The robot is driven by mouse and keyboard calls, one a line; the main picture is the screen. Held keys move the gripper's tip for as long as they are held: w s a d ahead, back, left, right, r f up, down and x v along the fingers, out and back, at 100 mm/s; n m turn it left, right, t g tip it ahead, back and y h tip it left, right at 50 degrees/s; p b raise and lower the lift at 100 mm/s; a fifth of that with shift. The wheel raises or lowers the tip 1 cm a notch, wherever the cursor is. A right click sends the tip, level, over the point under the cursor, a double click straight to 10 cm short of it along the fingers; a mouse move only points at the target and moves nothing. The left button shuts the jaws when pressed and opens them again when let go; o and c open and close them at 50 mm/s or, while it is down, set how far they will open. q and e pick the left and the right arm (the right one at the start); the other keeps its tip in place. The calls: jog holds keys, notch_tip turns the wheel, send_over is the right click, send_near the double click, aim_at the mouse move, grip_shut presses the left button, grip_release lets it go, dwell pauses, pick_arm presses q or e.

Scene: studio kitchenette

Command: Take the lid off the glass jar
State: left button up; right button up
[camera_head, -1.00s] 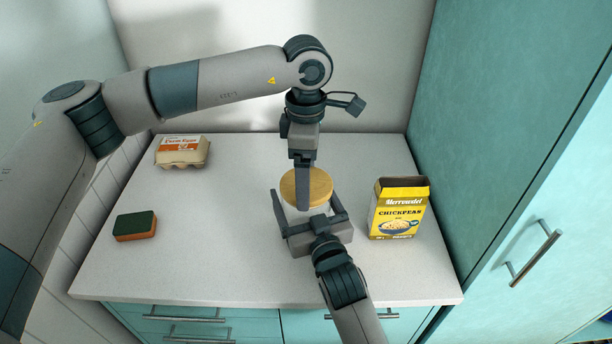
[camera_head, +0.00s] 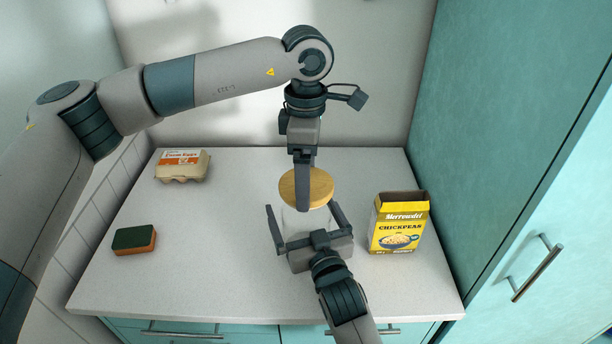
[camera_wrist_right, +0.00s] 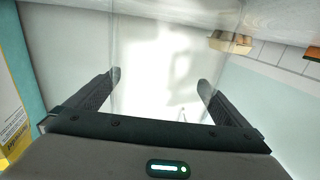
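The glass jar (camera_head: 292,224) stands on the counter and is clear and hard to make out; its glass also fills the middle of the right wrist view (camera_wrist_right: 172,65). Its round wooden lid (camera_head: 318,188) is above the glass, in my left gripper (camera_head: 303,205). That gripper points straight down, one finger in front of the lid; its other finger is hidden. It appears shut on the lid. My right gripper (camera_head: 302,208) reaches in from the front, fingers spread either side of the jar's body. Its fingers also show in the right wrist view (camera_wrist_right: 160,82).
A yellow chickpeas box (camera_head: 398,228) stands right of the jar, close to my right gripper. An egg carton (camera_head: 182,165) is at the back left and a sponge (camera_head: 134,240) at the left. The counter between them and the jar is clear. Teal cabinets (camera_head: 510,130) border the right side.

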jog(key=shift+s, duration=0.1)
pick_arm(q)
jog(key=shift+f, duration=0.2)
pick_arm(e)
jog(key=shift+s+d+f, duration=0.1)
jog(key=shift+s+d, duration=0.1)
jog(key=shift+s, duration=0.3)
pick_arm(q)
notch_tip(320, 180, down, 2)
jog(key=shift+f+b, duration=0.1)
jog(key=shift+b, duration=1.15)
pick_arm(e)
jog(key=v, duration=1)
jog(key=shift+s, duration=0.35)
jog(key=shift+d, duration=0.1)
pick_arm(q)
jog(key=shift+s+f, duration=0.1)
pick_arm(e)
jog(key=shift+s, duration=0.1)
